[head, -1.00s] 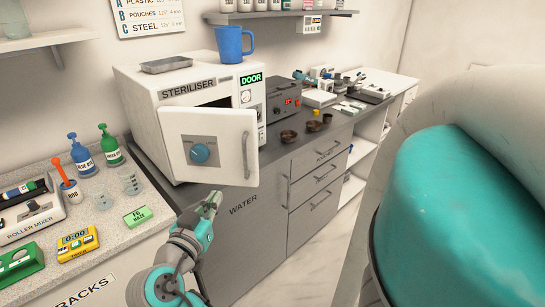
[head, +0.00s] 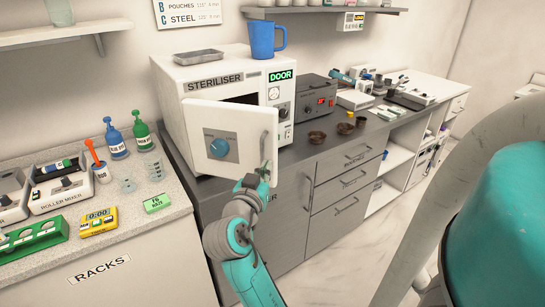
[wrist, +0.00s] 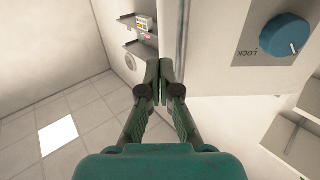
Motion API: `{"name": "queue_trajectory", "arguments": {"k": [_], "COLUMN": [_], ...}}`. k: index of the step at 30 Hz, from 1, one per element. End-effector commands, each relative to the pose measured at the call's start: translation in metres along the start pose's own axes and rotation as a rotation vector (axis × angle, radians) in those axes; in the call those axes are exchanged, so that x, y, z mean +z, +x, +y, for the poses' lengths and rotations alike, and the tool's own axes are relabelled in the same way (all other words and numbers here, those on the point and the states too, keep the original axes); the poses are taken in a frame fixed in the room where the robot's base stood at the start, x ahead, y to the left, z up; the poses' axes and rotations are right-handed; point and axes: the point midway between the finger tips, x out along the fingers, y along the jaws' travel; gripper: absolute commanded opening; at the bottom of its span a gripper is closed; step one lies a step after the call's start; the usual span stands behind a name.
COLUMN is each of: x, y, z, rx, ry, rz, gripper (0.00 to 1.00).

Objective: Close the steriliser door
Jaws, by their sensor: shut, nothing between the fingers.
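The white steriliser (head: 170,95) stands on the grey counter at the back. Its door (head: 243,125) is partly open, swung out toward me with its free edge at the right, and a dark gap shows above it. The door carries a blue knob (head: 217,146), marked LOCK in the wrist view (wrist: 287,33), and a vertical handle (head: 263,148) near its free edge. My gripper (head: 263,172) is at the lower end of the handle. In the wrist view its fingers (wrist: 158,67) are together and empty, beside the door's edge. I cannot tell if they touch it.
A blue mug (head: 263,38) and a metal tray (head: 198,57) sit on top of the steriliser. Small brown bowls (head: 317,137) stand to its right. The left counter (head: 150,215) holds bottles and a timer. A large teal-and-white form (head: 490,200) fills the right side.

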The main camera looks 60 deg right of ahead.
Motion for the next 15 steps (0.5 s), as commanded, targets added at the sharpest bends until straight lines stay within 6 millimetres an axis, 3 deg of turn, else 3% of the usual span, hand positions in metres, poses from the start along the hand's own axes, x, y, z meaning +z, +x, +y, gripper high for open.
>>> {"name": "queue_trajectory", "arguments": {"k": [6, 15], "x": [0.000, 0.000], "y": [0.037, 0.059], "z": [0.001, 0.000], "rx": [0.004, 0.000], "ry": [0.002, 0.001], "rz": [0.000, 0.000], "gripper": [0.00, 0.00]}}
